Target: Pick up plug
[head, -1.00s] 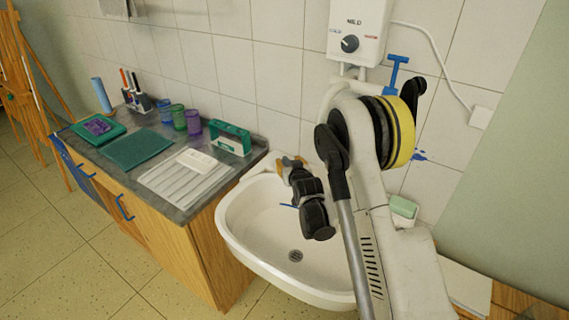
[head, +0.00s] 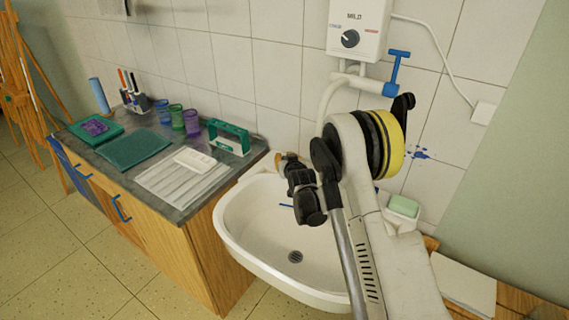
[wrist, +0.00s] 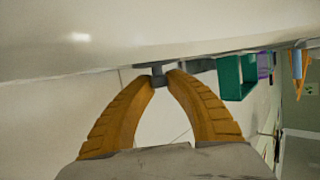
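A small dark grey piece, which looks like the plug (wrist: 157,74), shows in the wrist view with a flat wide part against the white sink and a narrow stub. My gripper (wrist: 161,77) has two orange fingers whose tips close in on both sides of the stub, with hardly any gap. In the head view my gripper (head: 281,160) is at the back left rim of the white sink (head: 240,235). The plug cannot be made out there, as my gripper and wrist cover that spot.
A counter (head: 185,212) left of the sink carries a green box (head: 229,138), cups and trays. A water heater (head: 360,25) with a blue-handled valve (head: 398,68) hangs above. A soap dish (head: 403,208) is right of the sink. The basin holds a thin blue item (head: 286,206).

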